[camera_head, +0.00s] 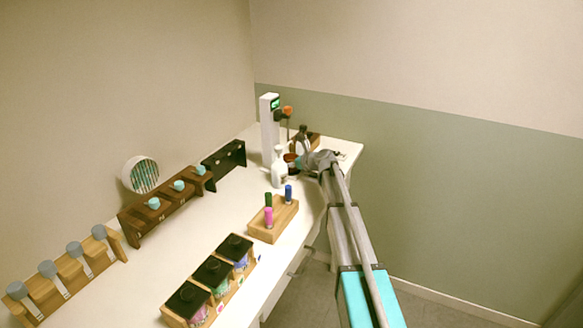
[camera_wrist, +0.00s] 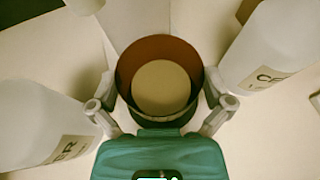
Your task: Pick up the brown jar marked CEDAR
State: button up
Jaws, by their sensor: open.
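A round brown jar (camera_wrist: 125,75) with a pale disc within its rim shows from above in the wrist view. No marking on it can be read from here. My gripper (camera_wrist: 160,108) is open, with one finger on each side of the jar's near part; I cannot tell whether either finger touches it. In the head view my gripper (camera_head: 306,160) is at the far end of the white table, beside a small reddish-brown shape (camera_head: 290,157) that is partly hidden.
White labelled bottles stand close on the left (camera_wrist: 35,125) and right (camera_wrist: 268,50) in the wrist view. In the head view, a white bottle (camera_head: 278,168) and a tall white device (camera_head: 269,130) stand near my gripper. Wooden racks line the table nearer.

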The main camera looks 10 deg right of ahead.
aim_at(291, 154)
jog(key=shift+c, duration=0.3)
jog(key=c, duration=1)
jog(key=shift+r, duration=0.2)
notch_tip(291, 154, up, 3)
jog(key=p, duration=0.3)
jog(key=shift+f, duration=0.1)
jog(key=s+d, duration=0.3)
jog(key=s, duration=0.2)
jog(key=s+d, duration=0.7)
jog(key=s, duration=0.2)
jog(key=shift+s+d, duration=0.3)
jog(key=shift+d, duration=0.05)
jog(key=shift+p, duration=0.3)
